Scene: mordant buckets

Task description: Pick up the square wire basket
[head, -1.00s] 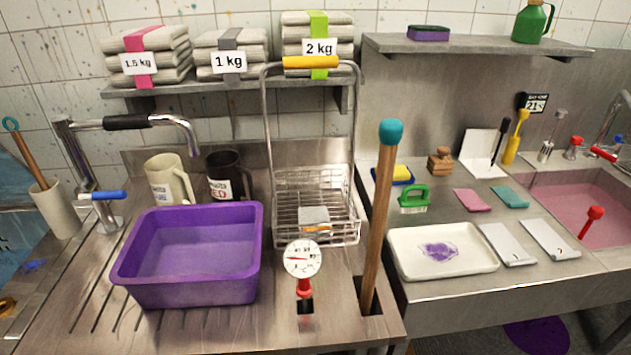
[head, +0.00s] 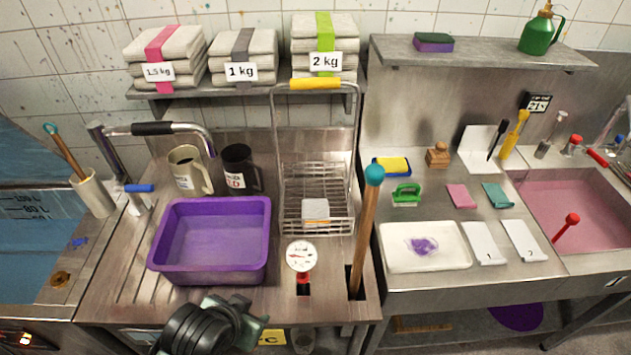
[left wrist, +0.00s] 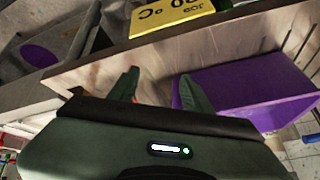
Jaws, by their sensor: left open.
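The square wire basket (head: 290,212) stands on the steel counter, right of the purple tub. Its tall wire handle rises upright to a yellow grip (head: 316,84) in front of the shelf with folded cloth stacks. A small pale block with an orange edge (head: 315,210) lies in the basket. My left gripper (head: 248,318) is at the counter's front edge, below the tub and well short of the basket. It is open and empty; its two dark green fingers show apart in the left wrist view (left wrist: 158,88), where I cannot make out the basket. My right gripper is not in view.
The purple tub (head: 212,275) lies between my left gripper and the back. Two mugs (head: 238,170) stand behind the tub.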

